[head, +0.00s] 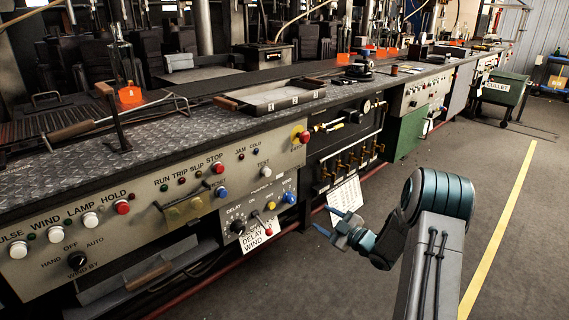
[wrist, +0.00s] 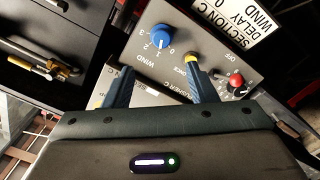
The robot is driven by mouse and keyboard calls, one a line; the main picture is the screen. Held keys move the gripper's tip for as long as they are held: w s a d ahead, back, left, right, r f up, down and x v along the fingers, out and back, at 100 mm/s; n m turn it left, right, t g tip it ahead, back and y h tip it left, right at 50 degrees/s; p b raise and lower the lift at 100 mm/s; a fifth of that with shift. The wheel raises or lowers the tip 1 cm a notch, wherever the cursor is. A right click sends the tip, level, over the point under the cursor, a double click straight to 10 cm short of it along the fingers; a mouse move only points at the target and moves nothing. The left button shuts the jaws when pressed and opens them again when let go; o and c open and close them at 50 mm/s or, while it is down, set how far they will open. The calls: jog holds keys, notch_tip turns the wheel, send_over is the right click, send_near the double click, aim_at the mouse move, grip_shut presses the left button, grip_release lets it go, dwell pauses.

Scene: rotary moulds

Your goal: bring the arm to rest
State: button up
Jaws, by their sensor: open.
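My arm rises from the bottom right of the head view, bent at its teal joint. My gripper (head: 325,220) points left toward the machine front, in front of the lower control panels. In the wrist view my gripper (wrist: 160,84) has its two blue fingers apart, with nothing held between them. Beyond the fingers is a grey panel (wrist: 185,22) with a blue WIND knob (wrist: 160,37), a yellow button (wrist: 192,60) and a red knob (wrist: 236,80). I cannot tell the exact gap between fingertips and panel.
The long machine bench with a control panel (head: 160,205) runs along the left. A shallow tray (head: 270,96) lies on the bench. A green cullet bin (head: 503,90) stands at the far right. The floor right of my arm is clear, with a yellow line (head: 500,220).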

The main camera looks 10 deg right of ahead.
jog(key=s+r+m+g+h+p, duration=0.1)
jog(key=s+r+m+h+p, duration=0.15)
jog(key=r+p, duration=0.45)
jog(key=s+r+m+g+h+p, duration=0.1)
jog(key=s+r+m+h+p, duration=0.2)
jog(key=r, duration=0.8)
jog(key=s+r+m+g+h+p, duration=0.1)
jog(key=r+m+h+p, duration=0.1)
jog(key=r+h+p, duration=0.5)
jog(key=s+a+r+m+g+p, duration=0.2)
jog(key=s+r, duration=0.4)
jog(key=s, duration=0.4)
jog(key=s+a+r+m+g+y+p, duration=0.1)
jog(key=s+a+r+m+g+p, duration=0.2)
jog(key=s+r+p, duration=0.3)
jog(key=s+a+r+m+g+y+p, duration=0.1)
jog(key=s+r+p, duration=0.4)
jog(key=s, duration=0.9)
jog(key=a+r+m+g, duration=0.1)
jog(key=a+g, duration=0.1)
jog(key=shift+s+a+r+g, duration=0.15)
jog(key=shift+s+r+g, duration=0.1)
jog(key=shift+s+g, duration=0.15)
jog(key=shift+w, duration=0.1)
